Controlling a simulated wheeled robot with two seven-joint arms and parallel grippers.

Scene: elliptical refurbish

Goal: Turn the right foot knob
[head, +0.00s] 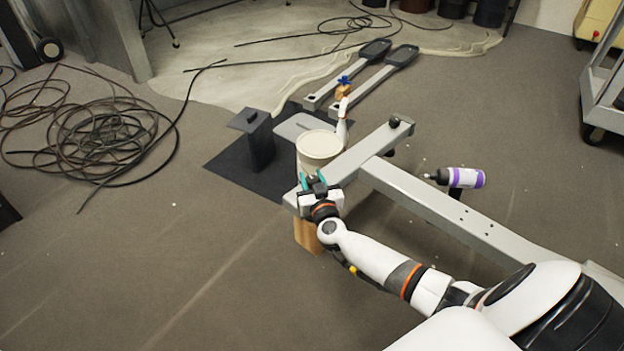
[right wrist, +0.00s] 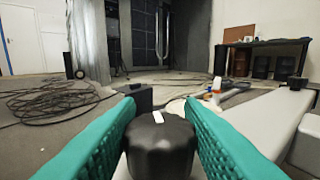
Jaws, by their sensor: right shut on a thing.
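The grey T-shaped metal frame (head: 430,202) has a crossbar with a black foot knob at each end. The black knob (right wrist: 160,146) at the near end sits between the teal fingers of my right gripper (head: 314,183), which is shut on it. In the head view this knob is mostly hidden by the gripper. In the right wrist view it is upright, with a small white mark on its top. The other black knob (head: 394,121) stands free at the crossbar's far end and also shows in the right wrist view (right wrist: 297,83). My left gripper is not in view.
A wooden block (head: 307,236) stands under the near crossbar end. A white bucket (head: 319,146) is close behind the crossbar. Two pedal arms (head: 372,76) lie beyond. A purple-and-white drill (head: 462,178) stands right of the frame. Coiled cable (head: 85,130) lies left; the front-left floor is clear.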

